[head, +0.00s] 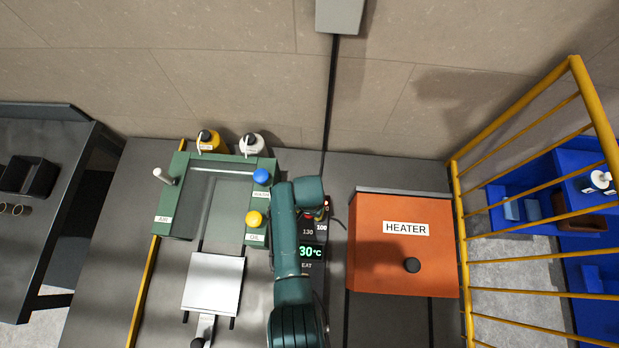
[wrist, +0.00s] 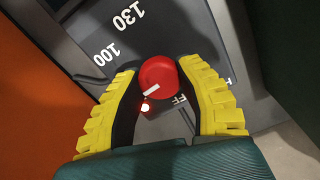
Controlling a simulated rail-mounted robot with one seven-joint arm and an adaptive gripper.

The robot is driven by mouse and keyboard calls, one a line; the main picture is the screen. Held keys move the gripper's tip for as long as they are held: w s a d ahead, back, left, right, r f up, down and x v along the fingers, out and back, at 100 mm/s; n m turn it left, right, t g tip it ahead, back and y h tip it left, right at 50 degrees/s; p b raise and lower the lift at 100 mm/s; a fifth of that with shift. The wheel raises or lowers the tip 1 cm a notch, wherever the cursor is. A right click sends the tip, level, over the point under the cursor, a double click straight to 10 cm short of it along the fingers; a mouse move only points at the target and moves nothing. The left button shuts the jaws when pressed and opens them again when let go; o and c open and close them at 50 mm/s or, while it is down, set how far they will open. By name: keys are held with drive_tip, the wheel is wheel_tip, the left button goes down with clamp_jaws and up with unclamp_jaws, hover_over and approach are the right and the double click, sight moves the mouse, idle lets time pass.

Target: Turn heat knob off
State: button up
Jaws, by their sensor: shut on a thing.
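The red heat knob (wrist: 162,72) sits on a dark grey control panel (wrist: 85,20) in the wrist view. Its white pointer mark lies on the knob's lower side, near a small glowing light and partly hidden "FF" lettering. My gripper (wrist: 158,76) has its two yellow-padded fingers on either side of the knob and is shut on it. The marks 100 and 130 show at the upper left of the knob. In the head view my arm covers most of the panel; its green display (head: 312,252) reads 30°C, with the left part perhaps hidden.
An orange box labelled HEATER (head: 375,260) stands right of the panel. A green press unit (head: 176,215) with blue and yellow buttons stands to the left. A yellow railing (head: 462,230) bounds the right side. Two bottles (head: 251,145) stand by the wall.

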drive_tip(key=n, duration=0.4)
drive_tip(key=shift+s+f+n, duration=0.15)
drive_tip(key=shift+n, duration=0.15)
drive_tip(key=n, duration=0.3)
drive_tip(key=shift+n+p, duration=0.3)
drive_tip(key=n, duration=0.4)
drive_tip(key=shift+n, duration=2.2)
drive_tip(key=o, duration=1.2)
drive_tip(key=shift+o, duration=0.2)
